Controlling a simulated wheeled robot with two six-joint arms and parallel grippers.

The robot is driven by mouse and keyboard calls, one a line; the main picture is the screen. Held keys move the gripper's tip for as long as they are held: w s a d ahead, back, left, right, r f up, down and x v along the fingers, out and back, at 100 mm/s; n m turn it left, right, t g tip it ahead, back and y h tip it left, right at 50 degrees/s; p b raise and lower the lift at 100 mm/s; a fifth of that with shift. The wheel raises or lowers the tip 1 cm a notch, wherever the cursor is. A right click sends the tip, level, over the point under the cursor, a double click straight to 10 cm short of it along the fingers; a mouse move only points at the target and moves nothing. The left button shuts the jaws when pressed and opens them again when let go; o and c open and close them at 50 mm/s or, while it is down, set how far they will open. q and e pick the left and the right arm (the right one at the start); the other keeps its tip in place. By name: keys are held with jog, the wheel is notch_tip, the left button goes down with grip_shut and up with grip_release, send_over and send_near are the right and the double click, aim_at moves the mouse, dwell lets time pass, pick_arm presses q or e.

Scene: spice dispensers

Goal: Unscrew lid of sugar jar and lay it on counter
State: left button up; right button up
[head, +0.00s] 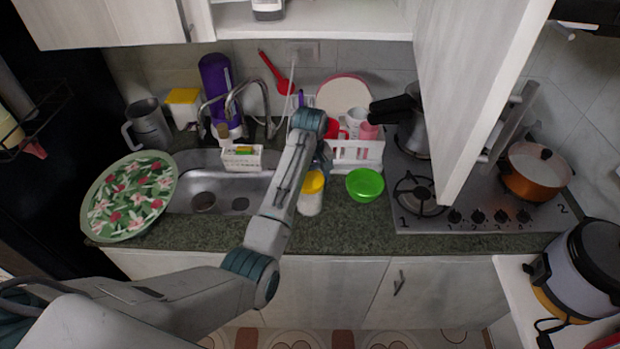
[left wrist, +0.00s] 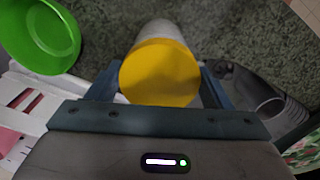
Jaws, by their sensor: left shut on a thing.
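The sugar jar (head: 310,203) is pale with a yellow lid (head: 313,181) and stands on the counter between the sink and the green bowl. In the left wrist view the yellow lid (left wrist: 160,75) fills the space between my fingers, with the pale jar body (left wrist: 161,32) beyond it. The lid appears seated on the jar. My left gripper (left wrist: 160,82) is shut on the lid, one finger on each side. In the head view my left arm hides most of this gripper. My right gripper is in neither view.
A green bowl (head: 365,185) sits close to the right of the jar. A white dish rack (head: 356,155) with cups stands behind. The sink (head: 235,188) is left, the stove (head: 440,218) right. An open cabinet door (head: 480,90) hangs above. The front counter strip (head: 345,240) is clear.

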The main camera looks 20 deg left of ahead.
pick_arm(q)
jog(key=n, duration=0.6)
jog(key=shift+w, duration=0.1)
jog(key=shift+n, duration=1.1)
jog(key=n, duration=0.3)
jog(key=shift+w, duration=0.1)
jog(key=shift+o, duration=0.9)
jog(key=shift+c, duration=0.6)
jog(key=shift+r, duration=1.05)
